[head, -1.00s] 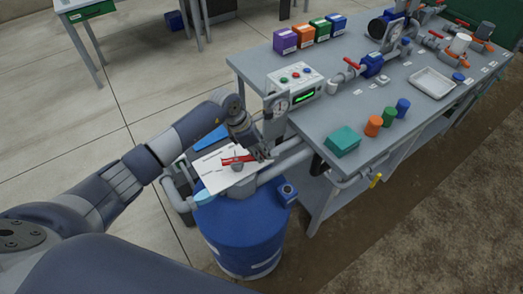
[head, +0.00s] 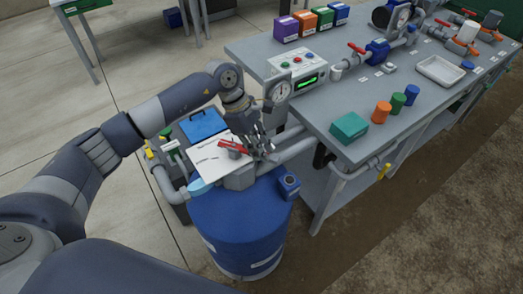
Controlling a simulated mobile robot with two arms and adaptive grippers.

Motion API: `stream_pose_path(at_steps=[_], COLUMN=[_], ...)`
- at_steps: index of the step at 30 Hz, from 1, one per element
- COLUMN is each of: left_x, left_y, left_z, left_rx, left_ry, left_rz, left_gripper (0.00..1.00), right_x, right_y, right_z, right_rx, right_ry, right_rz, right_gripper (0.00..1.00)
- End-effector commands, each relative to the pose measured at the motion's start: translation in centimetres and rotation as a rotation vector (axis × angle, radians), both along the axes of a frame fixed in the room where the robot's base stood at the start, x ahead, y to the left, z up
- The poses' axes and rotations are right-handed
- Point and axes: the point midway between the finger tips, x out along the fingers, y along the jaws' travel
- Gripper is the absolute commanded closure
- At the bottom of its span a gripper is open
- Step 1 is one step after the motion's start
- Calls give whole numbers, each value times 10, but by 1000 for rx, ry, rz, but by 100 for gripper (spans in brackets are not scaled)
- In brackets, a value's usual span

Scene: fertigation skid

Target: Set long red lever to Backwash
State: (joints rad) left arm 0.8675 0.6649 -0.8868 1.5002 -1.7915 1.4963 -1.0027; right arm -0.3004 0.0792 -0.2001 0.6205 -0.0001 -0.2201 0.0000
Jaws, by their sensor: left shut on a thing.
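The long red lever (head: 232,146) sits on a grey hub above a white label plate (head: 206,160), on top of the valve over the blue tank (head: 238,222). It slants from upper left to lower right. The print on the plate is too small to read, so I cannot tell which position the lever marks. My left gripper (head: 258,152) comes down from above at the lever's right end and is shut on it. The fingers partly hide that end. My right gripper is not in view.
A grey pipe (head: 288,149) runs from the valve toward the grey bench (head: 320,115). A teal box (head: 349,128) lies near the bench's front edge. Open floor lies to the left.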

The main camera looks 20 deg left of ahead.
Motion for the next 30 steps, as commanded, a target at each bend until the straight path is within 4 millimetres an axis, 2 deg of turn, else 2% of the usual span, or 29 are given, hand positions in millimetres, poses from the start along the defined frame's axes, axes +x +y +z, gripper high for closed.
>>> stream_pose_path(at_steps=[1, 9, 28, 29, 30], left_x=[-2, -13, -18, -17, -17], left_y=[1, 2, 3, 3, 3], left_z=[-5, -3, 1, 1, 1], left_rx=[1, 0, 0, 0, 0], left_ry=[-3, -1, 0, 1, 1], left_rz=[-33, -167, -222, -221, -221], left_gripper=[100, 100, 100, 80, 71], right_x=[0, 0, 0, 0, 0], right_y=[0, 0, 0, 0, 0], right_z=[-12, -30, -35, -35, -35], right_rx=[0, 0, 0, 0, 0], right_ry=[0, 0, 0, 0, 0], right_rz=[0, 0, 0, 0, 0], right_gripper=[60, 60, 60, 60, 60])
